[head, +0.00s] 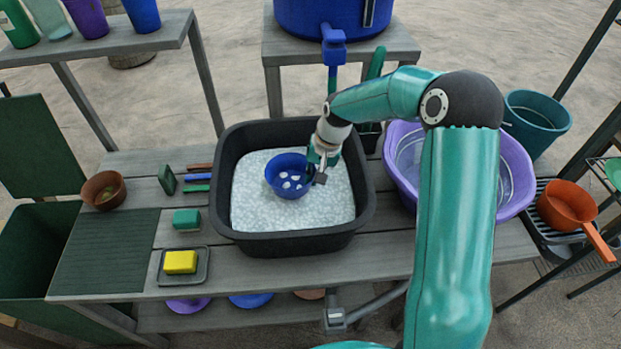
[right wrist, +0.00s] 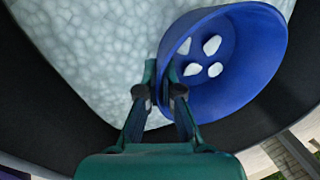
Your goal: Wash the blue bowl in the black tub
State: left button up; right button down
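The blue bowl (head: 286,179) sits in the black tub (head: 228,222), amid white foam (head: 262,212) that fills the tub. Several white foam patches lie inside the bowl. My right gripper (head: 318,172) reaches down at the bowl's right side. In the right wrist view the bowl (right wrist: 245,75) is tilted, and the gripper's fingers (right wrist: 163,95) stand close together at its rim, one on each side, shut on it. The bowl's underside is hidden. My left gripper is not in view.
A purple basin (head: 515,170) stands right of the tub. Left are a yellow sponge (head: 180,262) on a dish, a teal block (head: 186,220), brushes (head: 197,177) and a brown bowl (head: 104,190). A blue barrel with a tap (head: 334,45) stands behind. The green ribbed mat (head: 105,250) is clear.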

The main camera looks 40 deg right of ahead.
notch_tip(320, 180, up, 11)
jog(key=p, duration=0.7)
jog(key=shift+r, duration=0.2)
dwell(0.9)
